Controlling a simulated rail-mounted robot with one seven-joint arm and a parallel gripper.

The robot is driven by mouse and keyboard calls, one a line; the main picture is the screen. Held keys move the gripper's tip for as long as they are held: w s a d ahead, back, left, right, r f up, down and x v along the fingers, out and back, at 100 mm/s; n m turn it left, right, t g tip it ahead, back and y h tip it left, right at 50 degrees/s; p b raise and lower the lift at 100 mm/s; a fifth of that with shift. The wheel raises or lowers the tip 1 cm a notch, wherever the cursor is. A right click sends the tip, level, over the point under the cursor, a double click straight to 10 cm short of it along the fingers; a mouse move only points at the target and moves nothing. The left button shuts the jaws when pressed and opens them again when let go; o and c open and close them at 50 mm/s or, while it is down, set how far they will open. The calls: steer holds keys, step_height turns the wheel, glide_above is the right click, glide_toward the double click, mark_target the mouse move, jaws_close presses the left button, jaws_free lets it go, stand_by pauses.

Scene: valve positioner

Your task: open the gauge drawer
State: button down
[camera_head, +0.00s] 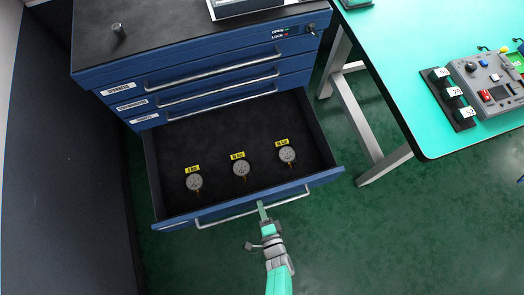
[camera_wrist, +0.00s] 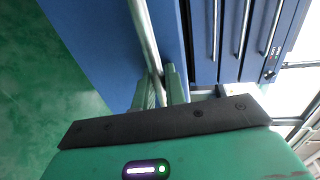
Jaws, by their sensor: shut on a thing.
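The gauge drawer (camera_head: 240,204) is the lowest drawer of the blue cabinet in the head view, and it is pulled far out. Inside lie three round gauges with yellow labels: a left one (camera_head: 194,183), a middle one (camera_head: 241,169) and a right one (camera_head: 288,155). My gripper (camera_head: 263,208) is at the drawer's front, shut on its silver bar handle (camera_head: 212,219). In the wrist view my gripper's fingers (camera_wrist: 160,88) close around the handle (camera_wrist: 145,35), beside the blue drawer front (camera_wrist: 90,35).
Three closed drawers with silver handles, the top one (camera_head: 215,72), sit above. A lock switch (camera_head: 311,28) is at the cabinet's top right. A turquoise table (camera_head: 420,60) with a control box (camera_head: 485,85) stands right. Green floor is clear in front.

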steer(key=c, duration=1.8)
jaws_free()
steer(key=p+v, duration=0.3)
steer(key=v, duration=0.5)
